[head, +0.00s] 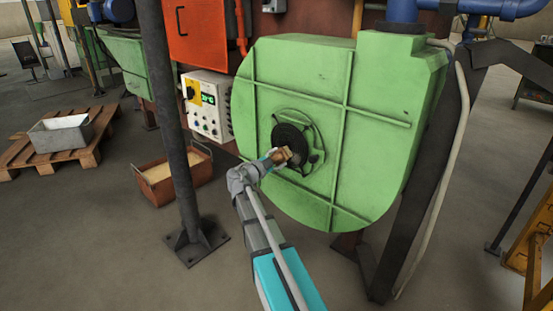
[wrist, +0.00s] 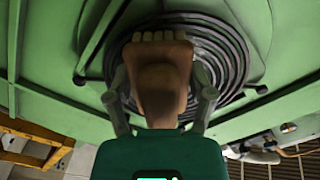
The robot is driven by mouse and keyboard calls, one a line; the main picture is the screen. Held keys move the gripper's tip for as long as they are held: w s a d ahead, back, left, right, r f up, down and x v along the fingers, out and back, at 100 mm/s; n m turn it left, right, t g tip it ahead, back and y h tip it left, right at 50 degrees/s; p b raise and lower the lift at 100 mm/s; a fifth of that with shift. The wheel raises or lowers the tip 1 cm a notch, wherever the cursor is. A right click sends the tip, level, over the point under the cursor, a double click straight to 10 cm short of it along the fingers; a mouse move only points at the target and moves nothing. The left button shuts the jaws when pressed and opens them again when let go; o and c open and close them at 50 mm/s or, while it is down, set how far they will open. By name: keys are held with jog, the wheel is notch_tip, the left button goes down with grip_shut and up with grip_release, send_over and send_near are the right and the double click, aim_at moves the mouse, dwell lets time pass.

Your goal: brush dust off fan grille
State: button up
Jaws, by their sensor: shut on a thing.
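The fan grille (head: 309,135) is a dark round set of rings at the centre of the green fan housing (head: 290,75). It also shows in the wrist view (wrist: 232,52), behind the brush. My gripper (head: 275,160) is in front of the grille's lower left part. It is shut on a brown wooden brush (wrist: 162,92), with one finger on each side of it. The brush (head: 283,154) has pale bristle tufts that point at the grille and overlap its rings in the wrist view. Whether they touch it, I cannot tell. I cannot make out dust on the grille.
A control box (head: 207,103) is left of the housing, and a dark post (head: 176,130) stands nearer. A red-brown bin (head: 158,187) and a pallet (head: 75,150) with a grey tray are on the left floor. A dark slanted beam (head: 420,190) is at the right.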

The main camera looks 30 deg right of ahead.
aim_at(298, 161)
jog(key=shift+s+d, duration=0.35)
jog(key=shift+s, duration=0.4)
jog(key=shift+s+d, duration=0.35)
jog(key=shift+s, duration=0.4)
jog(key=shift+s, duration=0.1)
jog(key=shift+s+d, duration=0.3)
jog(key=shift+s, duration=0.6)
jog(key=shift+s+d, duration=0.25)
jog(key=shift+s, duration=0.6)
jog(key=shift+w+d, duration=0.1)
jog(key=shift+d, duration=0.05)
jog(key=shift+w, duration=0.2)
jog(key=shift+w+a, duration=0.4)
jog(key=shift+w, duration=0.4)
jog(key=shift+w+a, duration=0.35)
jog(key=shift+w, duration=0.4)
